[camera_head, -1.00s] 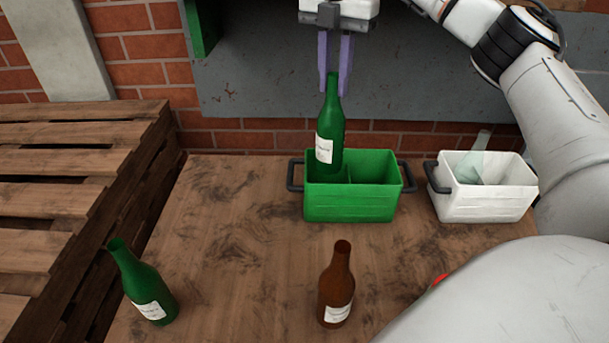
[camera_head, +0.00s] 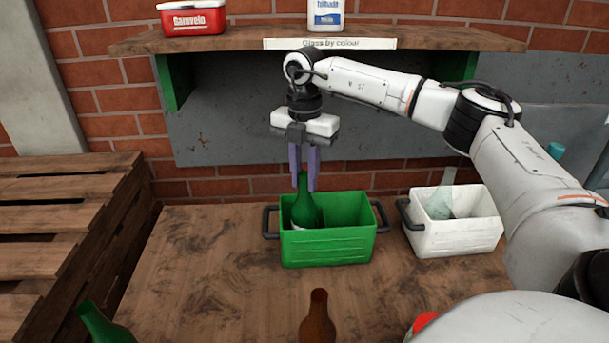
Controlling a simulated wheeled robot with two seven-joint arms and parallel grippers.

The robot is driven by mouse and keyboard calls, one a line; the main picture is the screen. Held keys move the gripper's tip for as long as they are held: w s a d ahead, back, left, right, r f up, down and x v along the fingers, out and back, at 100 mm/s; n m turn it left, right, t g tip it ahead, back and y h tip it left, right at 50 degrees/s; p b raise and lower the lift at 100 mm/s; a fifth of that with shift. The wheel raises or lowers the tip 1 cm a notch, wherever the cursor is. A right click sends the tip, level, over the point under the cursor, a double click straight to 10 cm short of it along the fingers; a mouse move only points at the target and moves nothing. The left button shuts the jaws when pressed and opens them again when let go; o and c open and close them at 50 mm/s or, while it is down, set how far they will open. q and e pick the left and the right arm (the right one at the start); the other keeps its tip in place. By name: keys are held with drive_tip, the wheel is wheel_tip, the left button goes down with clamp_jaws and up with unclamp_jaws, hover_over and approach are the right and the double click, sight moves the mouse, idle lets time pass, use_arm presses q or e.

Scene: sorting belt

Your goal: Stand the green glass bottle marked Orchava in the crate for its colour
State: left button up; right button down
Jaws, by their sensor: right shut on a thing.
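A green glass bottle (camera_head: 305,212) stands about upright in the left compartment of the green crate (camera_head: 328,250). Its lower part is hidden behind the crate's front wall, and its white label barely shows and cannot be read. My right gripper (camera_head: 304,187) points down from above and is shut on the bottle's neck. My left gripper is not in view.
A white crate (camera_head: 455,238) with a clear bottle (camera_head: 441,197) stands to the right. A brown bottle (camera_head: 317,320) is at the front. A shelf (camera_head: 420,38) labelled "Glass by colour" hangs above. Wooden pallets (camera_head: 60,215) are at left. The table's left middle is clear.

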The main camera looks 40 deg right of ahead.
drive_tip(key=c, duration=1.5)
unclamp_jaws()
drive_tip(key=shift+f, duration=0.1)
drive_tip(key=shift+c, duration=0.2)
wheel_tip(320, 180, up, 12)
drive_tip(key=shift+b, duration=0.45)
